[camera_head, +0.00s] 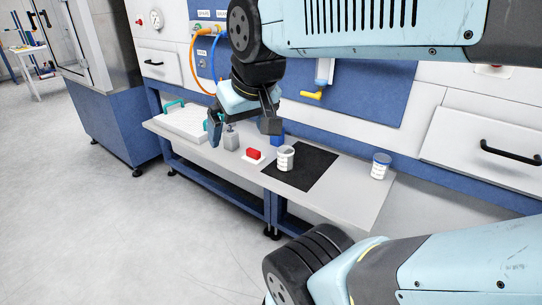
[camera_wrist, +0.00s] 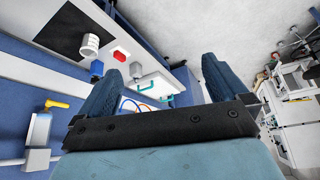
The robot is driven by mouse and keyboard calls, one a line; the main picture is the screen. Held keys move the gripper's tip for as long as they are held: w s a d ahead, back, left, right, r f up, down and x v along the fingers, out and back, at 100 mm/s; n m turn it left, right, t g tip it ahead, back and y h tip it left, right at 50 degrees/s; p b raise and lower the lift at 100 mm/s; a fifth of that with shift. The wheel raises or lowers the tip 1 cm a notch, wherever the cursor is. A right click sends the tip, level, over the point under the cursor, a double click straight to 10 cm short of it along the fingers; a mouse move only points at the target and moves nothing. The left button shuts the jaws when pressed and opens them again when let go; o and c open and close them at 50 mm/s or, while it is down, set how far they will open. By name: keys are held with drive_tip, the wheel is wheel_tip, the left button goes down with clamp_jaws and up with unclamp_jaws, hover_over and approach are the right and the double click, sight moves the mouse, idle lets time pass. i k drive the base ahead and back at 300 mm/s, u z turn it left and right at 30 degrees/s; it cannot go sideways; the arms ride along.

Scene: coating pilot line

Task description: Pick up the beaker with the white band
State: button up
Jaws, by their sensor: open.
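The beaker with the white band (camera_head: 286,158) stands upright on a black mat (camera_head: 312,172) on the bench; its rim looks pale. It also shows at the upper left of the wrist view (camera_wrist: 90,44). A similar beaker with a blue band (camera_head: 380,166) stands to the right, off the mat. My gripper (camera_head: 243,128) is open and empty, its fingers spread wide. In the head view it hangs left of the white-banded beaker, in front of the bench's back. In the wrist view the fingers (camera_wrist: 158,75) are apart, with no beaker between them.
A white tray with teal handles (camera_head: 184,122) lies at the left. A yellow-handled fitting (camera_head: 311,95) juts from the back panel.

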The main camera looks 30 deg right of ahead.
sight(285, 159)
drive_tip(key=u, duration=0.05)
drive_tip(key=k, duration=0.5)
drive_tip(key=z, duration=1.3)
drive_tip(key=i, duration=0.55)
drive_tip(key=u, duration=0.2)
